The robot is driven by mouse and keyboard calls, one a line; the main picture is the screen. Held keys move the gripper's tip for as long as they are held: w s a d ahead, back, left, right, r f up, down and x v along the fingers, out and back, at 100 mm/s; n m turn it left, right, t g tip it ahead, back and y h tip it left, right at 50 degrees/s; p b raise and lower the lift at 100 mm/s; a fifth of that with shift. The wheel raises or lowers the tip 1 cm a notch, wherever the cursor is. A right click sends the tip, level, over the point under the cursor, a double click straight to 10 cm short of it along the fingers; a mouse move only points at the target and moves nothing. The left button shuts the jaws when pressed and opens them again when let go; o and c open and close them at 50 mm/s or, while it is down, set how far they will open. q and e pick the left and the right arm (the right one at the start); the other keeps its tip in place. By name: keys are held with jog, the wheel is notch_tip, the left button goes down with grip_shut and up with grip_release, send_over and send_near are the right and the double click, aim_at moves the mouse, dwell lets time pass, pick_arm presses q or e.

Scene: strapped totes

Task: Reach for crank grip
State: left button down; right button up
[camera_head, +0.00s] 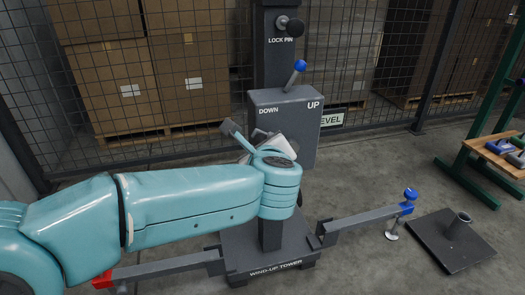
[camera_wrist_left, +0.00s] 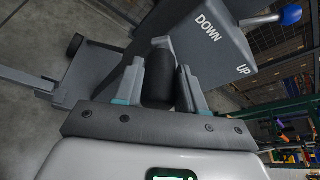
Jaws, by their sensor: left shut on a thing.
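The grey wind-up tower (camera_head: 272,215) stands upright in the middle of the head view, with a box (camera_head: 290,115) marked DOWN and UP. My left arm reaches across from the left, and its wrist is in front of the tower just below the box. In the left wrist view my left gripper (camera_wrist_left: 162,75) has its two grey fingers on either side of the black crank grip (camera_wrist_left: 158,88) and is shut on it. The box also shows close ahead there (camera_wrist_left: 215,45). In the head view my wrist mostly hides the grip. My right gripper is in neither view.
Outrigger legs (camera_head: 365,218) spread low on both sides. A dark base plate (camera_head: 450,241) lies right. Strapped boxes (camera_head: 195,75) stand behind the mesh fence.

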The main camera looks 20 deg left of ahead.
pick_arm(q)
jog(key=f+n+b, duration=0.1)
jog(key=b, duration=0.2)
jog(key=shift+d+t+h+b, duration=0.15)
jog(key=shift+t+h+b, duration=0.15)
jog(key=shift+r+n+p, duration=0.4)
jog(key=shift+r+p, duration=0.05)
jog(key=shift+p, duration=0.15)
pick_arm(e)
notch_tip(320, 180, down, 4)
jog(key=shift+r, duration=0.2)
pick_arm(q)
jog(key=shift+d, duration=0.1)
